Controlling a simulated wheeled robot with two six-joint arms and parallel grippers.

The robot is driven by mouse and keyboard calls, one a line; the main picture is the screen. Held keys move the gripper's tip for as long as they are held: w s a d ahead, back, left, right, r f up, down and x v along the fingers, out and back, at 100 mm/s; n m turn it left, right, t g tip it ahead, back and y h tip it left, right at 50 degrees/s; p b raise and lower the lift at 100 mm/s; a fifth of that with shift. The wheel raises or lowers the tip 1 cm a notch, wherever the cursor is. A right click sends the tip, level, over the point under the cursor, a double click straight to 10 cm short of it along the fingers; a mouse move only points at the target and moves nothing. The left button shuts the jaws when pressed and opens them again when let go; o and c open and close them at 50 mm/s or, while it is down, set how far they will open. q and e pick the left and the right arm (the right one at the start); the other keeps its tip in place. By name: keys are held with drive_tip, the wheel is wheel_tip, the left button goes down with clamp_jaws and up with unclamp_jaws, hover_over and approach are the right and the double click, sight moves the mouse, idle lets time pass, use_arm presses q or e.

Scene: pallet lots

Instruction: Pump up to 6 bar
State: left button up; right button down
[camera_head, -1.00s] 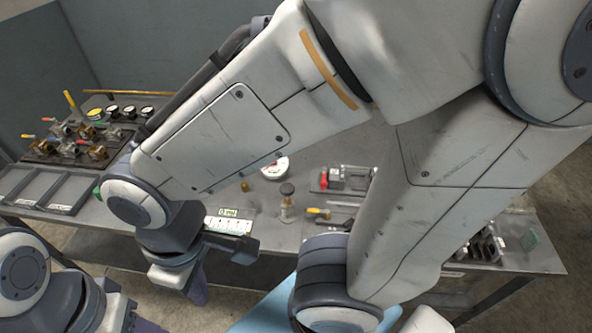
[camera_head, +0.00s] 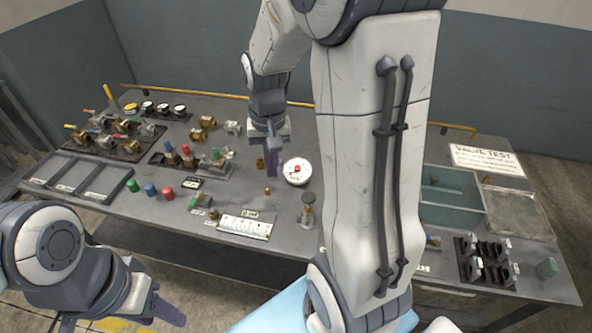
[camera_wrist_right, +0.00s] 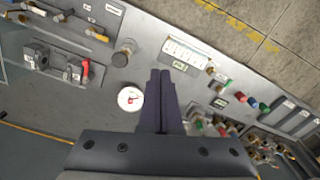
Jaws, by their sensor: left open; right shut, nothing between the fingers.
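A round white gauge (camera_head: 297,171) with red on its dial lies on the bench near the middle. It also shows in the right wrist view (camera_wrist_right: 130,98); its reading is too small to make out. A dark-knobbed brass fitting (camera_head: 308,206), which may be the hand pump, stands in front of the gauge, apart from it. My right gripper (camera_head: 272,168) points down just left of the gauge, fingers together and empty; the fingers also show in the right wrist view (camera_wrist_right: 160,78). My left gripper (camera_head: 120,318) is open and empty at the lower left, off the bench's front edge.
A white labelled strip (camera_head: 245,226) lies at the front edge. Several coloured caps (camera_head: 150,189) and a valve rack (camera_head: 110,138) are to the left. A teal bin (camera_head: 450,190) and dark blocks (camera_head: 485,262) are right. My right arm hides part of the bench.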

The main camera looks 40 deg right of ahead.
sight(308, 197)
drive_tip(key=d+m, duration=0.4)
drive_tip(key=d, duration=0.6)
drive_tip(key=shift+s+d+f+p, duration=0.2)
drive_tip(key=shift+d+f+p, duration=0.05)
drive_tip(key=shift+f+p, duration=0.15)
wheel_tip(308, 197, down, 14)
drive_tip(key=p, duration=0.4)
drive_tip(key=shift+s, duration=0.1)
wheel_tip(308, 197, down, 4)
drive_tip(key=b, duration=0.3)
drive_tip(key=shift+r, duration=0.25)
drive_tip(key=shift+s+a, duration=0.1)
